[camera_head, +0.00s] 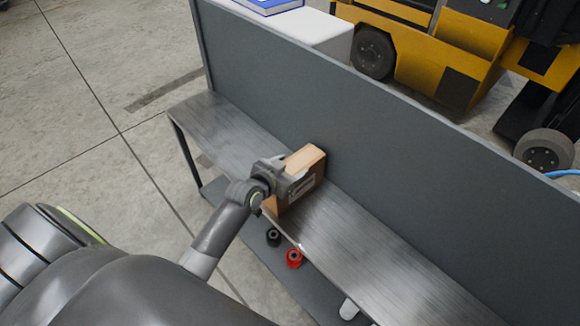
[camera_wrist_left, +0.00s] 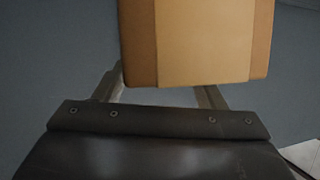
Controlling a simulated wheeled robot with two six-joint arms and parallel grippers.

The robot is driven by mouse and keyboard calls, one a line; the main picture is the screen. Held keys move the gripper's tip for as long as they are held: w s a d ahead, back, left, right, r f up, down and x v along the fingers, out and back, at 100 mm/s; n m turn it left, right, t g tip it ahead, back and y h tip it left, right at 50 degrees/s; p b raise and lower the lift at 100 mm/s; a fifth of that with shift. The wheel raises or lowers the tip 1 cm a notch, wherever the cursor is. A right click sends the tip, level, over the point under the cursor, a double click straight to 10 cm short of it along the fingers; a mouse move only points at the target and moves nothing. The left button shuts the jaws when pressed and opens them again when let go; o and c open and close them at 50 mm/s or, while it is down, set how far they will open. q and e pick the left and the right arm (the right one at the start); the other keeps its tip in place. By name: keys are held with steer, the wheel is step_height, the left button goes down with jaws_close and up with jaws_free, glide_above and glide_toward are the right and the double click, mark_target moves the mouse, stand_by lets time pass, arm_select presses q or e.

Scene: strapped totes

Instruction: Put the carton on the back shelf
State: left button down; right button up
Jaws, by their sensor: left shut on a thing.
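The carton (camera_head: 307,172) is a brown box with a pale tape strip and a printed label on its side. It stands on the grey metal shelf (camera_head: 356,243), close to the upright back panel. My left gripper (camera_head: 289,178) is shut on the carton from its near upper side. In the left wrist view the carton (camera_wrist_left: 198,40) fills the upper middle, between the partly hidden fingers of the gripper (camera_wrist_left: 165,92). I cannot tell if the carton's base fully rests on the shelf. My right gripper is not in view.
A tall grey panel (camera_head: 290,90) runs along the back of the shelf. A black spool (camera_head: 273,237) and a red one (camera_head: 294,258) lie on a lower level. The shelf is bare on both sides of the carton. A yellow forklift (camera_head: 430,50) stands behind.

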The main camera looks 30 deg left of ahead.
arm_select(q)
steer(key=shift+w+d+r, duration=0.1)
steer(key=shift+w+r, duration=0.05)
steer(key=shift+c, duration=1.4)
jaws_free()
steer(key=shift+f, duration=0.2)
steer(key=v, duration=1.2)
